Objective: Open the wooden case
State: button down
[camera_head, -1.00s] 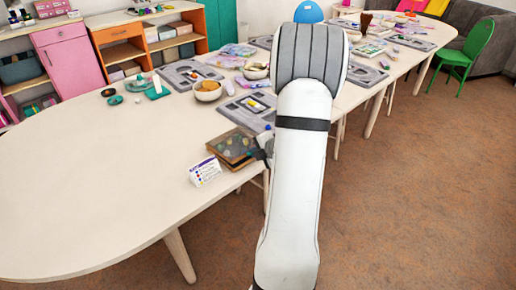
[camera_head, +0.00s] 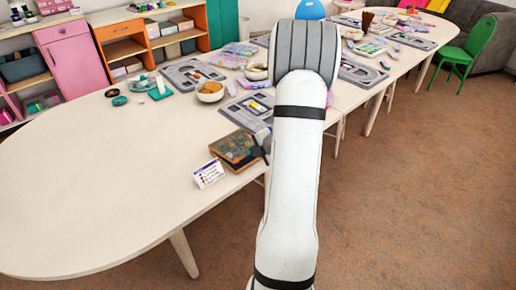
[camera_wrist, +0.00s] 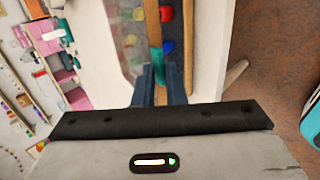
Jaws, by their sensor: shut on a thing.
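The wooden case (camera_head: 237,148) lies on the near edge of the pale table, just left of my arm in the head view. It has a brown wooden frame and a clear lid (camera_wrist: 128,30) with blurred coloured shapes under it. In the wrist view a gap beside the lid's wooden edge shows red, blue and yellow beads (camera_wrist: 168,47) directly. My gripper (camera_wrist: 160,75) is shut on the lid's edge, at the right side of the case. My arm and gripper body hide part of the case, and I cannot tell exactly how far the lid is raised or shifted.
A white label card (camera_head: 208,174) stands just in front of the case. A grey bead board (camera_head: 248,108) and a bowl (camera_head: 210,91) lie behind it. The table (camera_head: 100,190) is clear to the left. The brown floor (camera_head: 400,200) is open to the right.

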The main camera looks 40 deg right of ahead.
jog(key=r+g+p, duration=0.1)
jog(key=p, duration=0.3)
jog(key=w+r+p, duration=0.1)
jog(key=r+p, duration=0.1)
jog(key=p, duration=0.2)
jog(key=shift+w+g, duration=0.15)
jog(key=shift+g, duration=0.25)
jog(key=shift+p, duration=0.35)
jog(key=shift+w+r+p, duration=0.15)
jog(key=shift+r+p, duration=0.25)
jog(key=shift+p, duration=0.45)
jog(key=w+r+g+p, duration=0.1)
jog(key=p, duration=0.4)
jog(key=r+g+p, duration=0.1)
jog(key=p, duration=0.3)
jog(key=shift+w+a+r+p, duration=0.15)
jog(key=shift+w+r+p, duration=0.05)
jog(key=shift+w+p, duration=0.25)
jog(key=shift+p, duration=0.25)
